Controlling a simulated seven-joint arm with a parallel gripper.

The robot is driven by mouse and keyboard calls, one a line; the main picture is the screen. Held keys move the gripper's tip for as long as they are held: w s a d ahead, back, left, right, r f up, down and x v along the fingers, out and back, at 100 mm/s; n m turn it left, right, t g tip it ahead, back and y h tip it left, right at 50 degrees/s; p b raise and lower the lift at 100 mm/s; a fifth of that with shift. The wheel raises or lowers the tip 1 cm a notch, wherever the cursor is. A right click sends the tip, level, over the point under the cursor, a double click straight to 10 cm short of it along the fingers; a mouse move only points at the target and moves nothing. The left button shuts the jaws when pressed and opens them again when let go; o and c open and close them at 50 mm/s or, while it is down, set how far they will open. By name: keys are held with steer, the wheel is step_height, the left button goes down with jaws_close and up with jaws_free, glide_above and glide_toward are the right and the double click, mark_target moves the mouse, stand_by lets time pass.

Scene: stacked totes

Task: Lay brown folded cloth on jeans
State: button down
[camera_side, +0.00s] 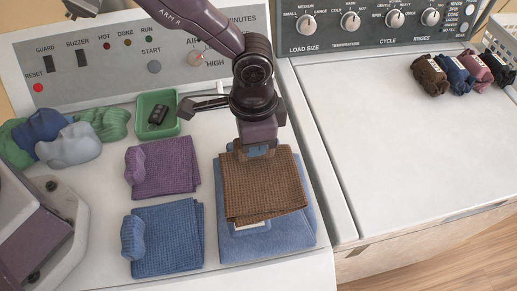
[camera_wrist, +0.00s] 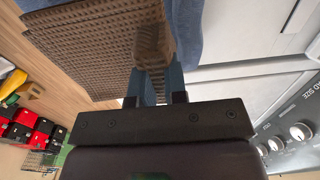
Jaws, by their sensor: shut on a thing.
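The brown folded cloth (camera_side: 262,190) has a waffle weave and lies over the upper part of the blue jeans (camera_side: 268,244). A pale label on the jeans shows just below the cloth's lower edge. My gripper (camera_side: 257,153) is shut on the cloth's far edge. In the wrist view, the cloth (camera_wrist: 92,52) is pinched up between the blue fingertips (camera_wrist: 158,88), and a strip of the jeans (camera_wrist: 186,28) shows beside it. I cannot tell whether the cloth's underside touches the jeans. The middle of the jeans is hidden under the cloth.
A purple cloth (camera_side: 172,167) and a blue cloth (camera_side: 170,240) lie left of the jeans. A green tray (camera_side: 146,101) holds a dark item. Rolled dark cloths (camera_side: 430,75) sit at the far right. The right-hand machine top (camera_side: 400,150) is largely clear.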

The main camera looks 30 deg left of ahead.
steer(key=shift+w+d+f, duration=0.25)
steer(key=shift+f, duration=1.75)
steer(key=shift+f, duration=0.15)
steer(key=c, duration=1.4)
jaws_free()
step_height(320, 180, up, 12)
steer(key=shift+r, duration=0.2)
